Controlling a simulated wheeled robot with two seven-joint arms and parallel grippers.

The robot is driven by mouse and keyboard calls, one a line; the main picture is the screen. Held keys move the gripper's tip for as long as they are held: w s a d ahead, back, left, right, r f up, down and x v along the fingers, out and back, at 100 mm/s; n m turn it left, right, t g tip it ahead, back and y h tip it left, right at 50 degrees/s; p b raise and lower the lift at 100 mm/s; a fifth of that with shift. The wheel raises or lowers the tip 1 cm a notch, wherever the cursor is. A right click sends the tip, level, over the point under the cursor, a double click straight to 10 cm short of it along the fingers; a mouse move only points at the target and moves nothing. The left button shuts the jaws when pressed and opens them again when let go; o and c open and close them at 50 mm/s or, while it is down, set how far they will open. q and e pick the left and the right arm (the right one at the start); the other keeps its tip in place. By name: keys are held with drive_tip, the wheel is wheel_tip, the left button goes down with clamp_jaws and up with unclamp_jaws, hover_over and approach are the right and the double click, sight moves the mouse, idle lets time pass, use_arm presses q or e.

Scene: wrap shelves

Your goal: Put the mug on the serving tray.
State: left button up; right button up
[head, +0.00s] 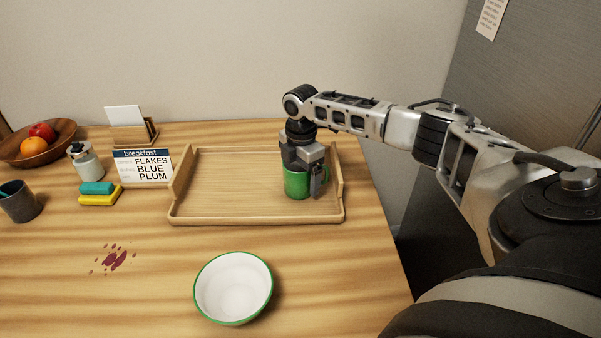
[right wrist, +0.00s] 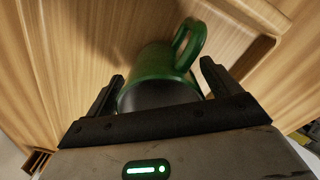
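The green mug (head: 296,184) stands upright on the right part of the wooden serving tray (head: 225,219), its handle towards the right in the head view. In the right wrist view the mug (right wrist: 155,75) sits between my two fingers, its dark inside facing the camera and its handle pointing away. My right gripper (head: 303,178) is over the mug from above, with one finger down on either side. In the right wrist view the fingers of the right gripper (right wrist: 162,85) look spread, with narrow gaps beside the mug. My left gripper is not in view.
A white bowl with a green rim (head: 234,287) stands in front of the tray. A breakfast card (head: 143,167), a sponge stack (head: 100,194), a bottle (head: 86,162), a dark cup (head: 19,201) and a fruit bowl (head: 62,148) are left. A red stain (head: 115,259) marks the table.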

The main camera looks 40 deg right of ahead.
drive_tip(key=shift+r, duration=0.15)
wheel_tip(320, 180, up, 12)
idle(0.5)
drive_tip(key=shift+s, duration=0.15)
